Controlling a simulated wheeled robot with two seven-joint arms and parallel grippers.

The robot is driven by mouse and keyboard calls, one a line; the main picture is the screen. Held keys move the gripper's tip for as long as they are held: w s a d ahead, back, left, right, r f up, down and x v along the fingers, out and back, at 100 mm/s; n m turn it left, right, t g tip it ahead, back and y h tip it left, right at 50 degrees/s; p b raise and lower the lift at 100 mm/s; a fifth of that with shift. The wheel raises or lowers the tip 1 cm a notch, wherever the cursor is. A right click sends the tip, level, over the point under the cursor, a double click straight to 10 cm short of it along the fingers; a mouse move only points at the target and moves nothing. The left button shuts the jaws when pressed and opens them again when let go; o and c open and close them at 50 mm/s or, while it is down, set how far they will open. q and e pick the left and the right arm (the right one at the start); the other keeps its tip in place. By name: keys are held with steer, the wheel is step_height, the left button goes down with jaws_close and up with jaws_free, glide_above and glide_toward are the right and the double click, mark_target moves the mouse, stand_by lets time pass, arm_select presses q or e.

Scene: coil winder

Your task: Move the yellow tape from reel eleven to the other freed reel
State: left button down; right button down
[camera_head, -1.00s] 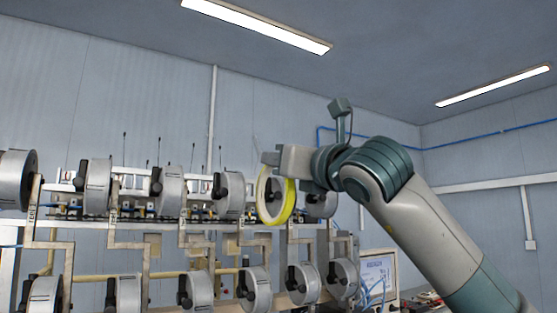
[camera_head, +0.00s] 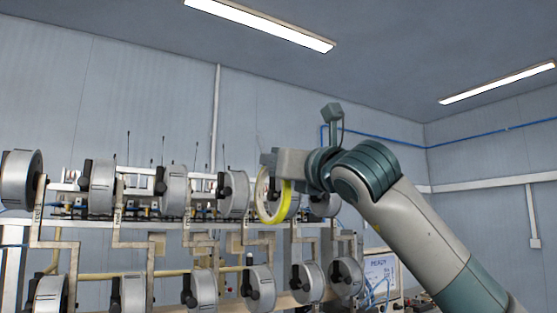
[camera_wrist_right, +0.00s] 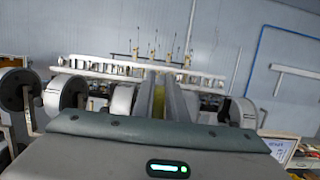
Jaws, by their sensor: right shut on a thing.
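The yellow tape (camera_head: 284,203) is a ring that hangs upright at the right end of the upper reel row in the head view. My right gripper (camera_head: 268,160) is shut on the ring's upper part. In the right wrist view the tape shows as a thin yellow strip (camera_wrist_right: 158,103) between the two fingers (camera_wrist_right: 160,85). A grey reel stands behind or within the ring; whether the tape touches it I cannot tell. Another upper reel (camera_head: 325,204) is partly hidden behind my right wrist. Reel numbers are not readable. My left gripper is not in view.
More grey reels with black handles stand in the upper row (camera_head: 172,188) and lower row (camera_head: 204,290) on bent metal brackets. Thin antenna-like rods rise behind them. A monitor (camera_head: 380,270) stands at the lower right. The space above the reels is free.

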mark_target(262, 173)
steer(key=shift+f+p+x, duration=0.2)
steer(key=shift+x, duration=0.7)
steer(key=shift+f+p+x, duration=0.15)
steer(key=shift+f+x, duration=0.05)
steer(key=shift+x, duration=0.65)
steer(key=shift+f+p+x, duration=0.2)
steer(key=shift+f+x, duration=0.05)
steer(key=shift+x, duration=0.65)
steer(key=shift+w+a, duration=0.1)
steer(key=shift+w, duration=0.05)
steer(key=shift+w+d, duration=0.75)
steer(key=shift+d, duration=0.3)
steer(key=shift+w+d, duration=0.7)
steer(key=shift+d, duration=0.3)
steer(key=c, duration=2)
jaws_free()
steer(key=shift+c, duration=0.2)
steer(key=shift+s, duration=0.1)
